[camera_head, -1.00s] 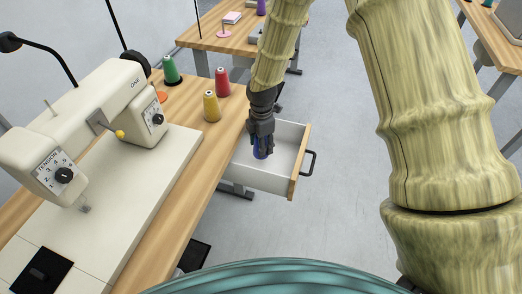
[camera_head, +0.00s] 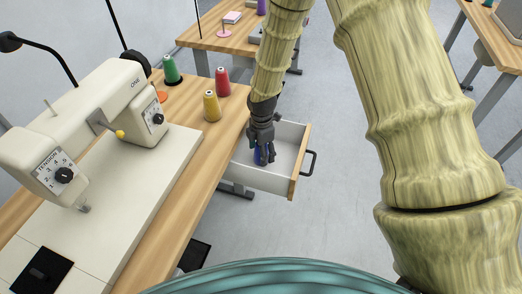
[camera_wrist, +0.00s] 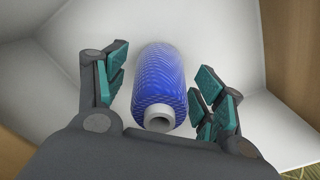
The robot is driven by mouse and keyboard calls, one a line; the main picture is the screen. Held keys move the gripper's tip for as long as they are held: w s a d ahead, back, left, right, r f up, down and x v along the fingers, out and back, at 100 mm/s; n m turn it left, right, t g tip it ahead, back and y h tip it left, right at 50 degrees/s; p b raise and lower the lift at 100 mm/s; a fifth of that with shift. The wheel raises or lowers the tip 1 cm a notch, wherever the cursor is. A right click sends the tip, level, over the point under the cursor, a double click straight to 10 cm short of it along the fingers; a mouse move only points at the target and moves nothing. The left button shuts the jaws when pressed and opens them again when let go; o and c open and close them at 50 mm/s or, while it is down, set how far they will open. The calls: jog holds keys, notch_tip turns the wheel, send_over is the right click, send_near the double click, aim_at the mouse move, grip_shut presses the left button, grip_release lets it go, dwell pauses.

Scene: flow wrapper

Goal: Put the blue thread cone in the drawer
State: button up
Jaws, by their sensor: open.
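The blue thread cone (camera_wrist: 158,82) is inside the white drawer (camera_wrist: 225,28), between my gripper's fingers, with a gap on each side in the wrist view. Its pale end faces the wrist camera. In the head view the cone (camera_head: 259,157) shows as a small blue patch, partly hidden by my gripper (camera_head: 263,158). My gripper also shows in the wrist view (camera_wrist: 160,95), with its teal finger pads spread apart and not touching the cone. The drawer (camera_head: 268,182) is pulled out, with a wooden front and a dark handle. I cannot tell exactly how the cone rests on the drawer floor.
A sewing machine (camera_head: 90,120) stands on the wooden table (camera_head: 165,225) at left. Green (camera_head: 171,70), red (camera_head: 222,82) and yellow (camera_head: 211,107) thread cones stand on the table behind the drawer. The floor right of the drawer is clear.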

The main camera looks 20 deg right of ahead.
notch_tip(320, 180, up, 12)
jog(key=shift+r, duration=0.15)
dwell(0.7)
